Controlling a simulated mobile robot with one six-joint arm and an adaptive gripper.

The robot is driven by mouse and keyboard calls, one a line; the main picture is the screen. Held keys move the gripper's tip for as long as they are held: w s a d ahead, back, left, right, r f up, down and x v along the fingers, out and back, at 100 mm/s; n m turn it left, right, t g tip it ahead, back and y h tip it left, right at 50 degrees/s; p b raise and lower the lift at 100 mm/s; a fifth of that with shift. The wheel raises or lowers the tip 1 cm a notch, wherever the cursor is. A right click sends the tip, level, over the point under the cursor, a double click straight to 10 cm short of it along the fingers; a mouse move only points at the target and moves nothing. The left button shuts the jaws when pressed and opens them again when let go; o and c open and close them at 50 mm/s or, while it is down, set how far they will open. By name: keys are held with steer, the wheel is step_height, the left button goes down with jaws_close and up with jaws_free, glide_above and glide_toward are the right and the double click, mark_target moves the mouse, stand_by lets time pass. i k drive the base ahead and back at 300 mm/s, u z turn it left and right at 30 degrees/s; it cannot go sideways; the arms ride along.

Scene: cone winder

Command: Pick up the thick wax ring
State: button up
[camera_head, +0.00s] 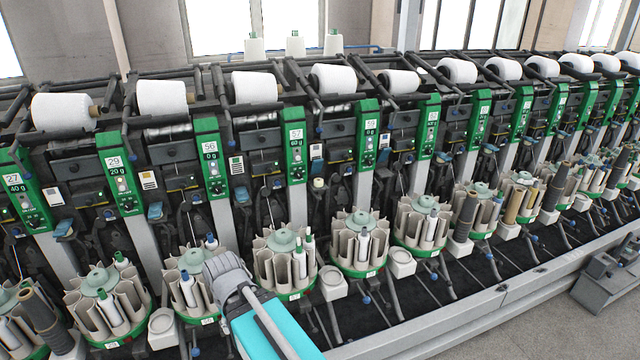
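A small pale cream, thick round piece (318,184) sits on the front of a winding unit near the middle, between two green number panels. It may be the thick wax ring, but it is too small to tell for sure. My grey arm (232,276) rises over my teal body part at the bottom centre, in front of the machine. The fingers of my gripper do not show, and nothing held can be seen. The arm is below and to the left of the cream piece, well apart from it.
Round bobbin magazines (285,262) with green bases line the machine's front, several holding white or dark tubes. White yarn cones (255,87) lie along the top. Small pale square boxes (333,283) stand between the magazines.

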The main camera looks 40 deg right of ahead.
mark_target(318, 182)
steer(key=i, duration=0.85)
steer(key=u, duration=0.05)
